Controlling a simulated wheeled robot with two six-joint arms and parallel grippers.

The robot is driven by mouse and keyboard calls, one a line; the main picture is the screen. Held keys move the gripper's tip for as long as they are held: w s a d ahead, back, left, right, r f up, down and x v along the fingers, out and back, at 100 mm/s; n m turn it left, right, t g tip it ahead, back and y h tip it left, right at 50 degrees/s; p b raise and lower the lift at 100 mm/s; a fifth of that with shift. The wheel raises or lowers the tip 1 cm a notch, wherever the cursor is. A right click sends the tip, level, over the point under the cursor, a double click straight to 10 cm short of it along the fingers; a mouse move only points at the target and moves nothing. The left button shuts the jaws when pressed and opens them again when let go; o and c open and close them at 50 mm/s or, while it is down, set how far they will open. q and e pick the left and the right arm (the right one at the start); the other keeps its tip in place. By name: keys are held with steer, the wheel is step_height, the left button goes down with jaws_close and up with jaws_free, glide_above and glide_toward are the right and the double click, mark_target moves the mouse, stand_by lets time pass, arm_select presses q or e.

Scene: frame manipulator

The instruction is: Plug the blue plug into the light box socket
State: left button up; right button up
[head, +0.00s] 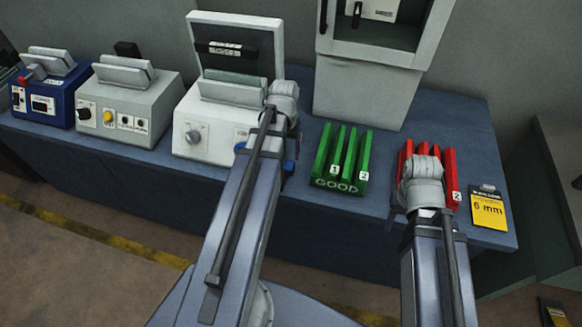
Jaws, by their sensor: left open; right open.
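The pale box with an upright framed panel (205,125) stands on the blue bench and looks like the light box. It has a knob on its front; my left arm covers its right side, and I cannot make out a socket. My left gripper (266,150) is open in front of that side, mostly hidden behind its own wrist. Small blue patches show beside it, but I cannot tell whether either is the blue plug. My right gripper (422,212) is open at the red rack (449,168), largely hidden by its wrist.
A green slotted rack (338,187) marked GOOD stands between my arms. A yellow "6 mm" card (488,210) lies at the right. A blue box (42,105) and a grey box (130,120) stand at the left. A tall grey cabinet (365,90) stands behind.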

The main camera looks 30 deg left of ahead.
mark_target(289, 166)
arm_select(q)
steer(key=shift+d+f+b, duration=0.1)
steer(key=shift+f+b, duration=1.2)
steer(key=f+b, duration=0.5)
steer(key=shift+w+d+f, duration=0.15)
steer(key=shift+d+f, duration=0.05)
steer(key=shift+d, duration=0.15)
steer(key=shift+r, duration=0.1)
jaws_close()
